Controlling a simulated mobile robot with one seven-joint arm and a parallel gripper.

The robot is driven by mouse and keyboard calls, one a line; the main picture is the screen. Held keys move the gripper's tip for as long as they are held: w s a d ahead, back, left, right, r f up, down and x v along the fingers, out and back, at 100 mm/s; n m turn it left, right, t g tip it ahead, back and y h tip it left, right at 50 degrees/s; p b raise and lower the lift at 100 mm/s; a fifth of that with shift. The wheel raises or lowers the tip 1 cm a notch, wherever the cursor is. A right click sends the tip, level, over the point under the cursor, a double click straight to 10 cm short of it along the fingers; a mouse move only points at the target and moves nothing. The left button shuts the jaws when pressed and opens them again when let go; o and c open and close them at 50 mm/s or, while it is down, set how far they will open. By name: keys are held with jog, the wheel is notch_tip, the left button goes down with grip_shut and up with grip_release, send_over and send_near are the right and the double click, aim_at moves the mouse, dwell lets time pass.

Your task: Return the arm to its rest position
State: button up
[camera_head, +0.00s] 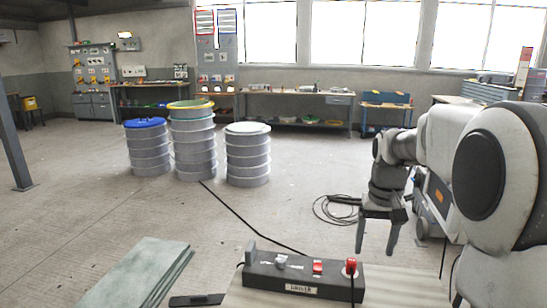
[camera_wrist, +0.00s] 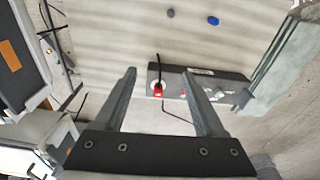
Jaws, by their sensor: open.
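My gripper (camera_head: 375,250) points down at the right of the head view, with its two fingers spread and nothing between them. In the wrist view my gripper (camera_wrist: 158,74) is also open and empty. My pale grey arm fills the right side of the head view and hides part of the room there. A dark control box (camera_head: 300,276) with a label, a red switch and a red plug or knob sits on the pale table, left of and nearer than the gripper. The box also shows in the wrist view (camera_wrist: 222,92), beyond the fingertips and apart from them.
A greenish slab (camera_head: 140,272) lies at the front left. The pale table top (camera_wrist: 125,25) has a blue disc (camera_wrist: 213,20) and a grey disc (camera_wrist: 170,13). Several drums (camera_head: 195,150) stand mid-room. A coiled black cable (camera_head: 335,209) lies on the floor. Open floor lies at left.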

jog(key=s+a+r+n+t+p, duration=0.15)
jog(key=s+a+r+p, duration=0.3)
jog(key=s+r, duration=0.65)
jog(key=s+a+r+t+p, duration=0.2)
jog(key=s+a+t+p, duration=0.1)
jog(key=s, duration=1)
jog(key=shift+a+p, duration=0.35)
jog(key=shift+p, duration=0.2)
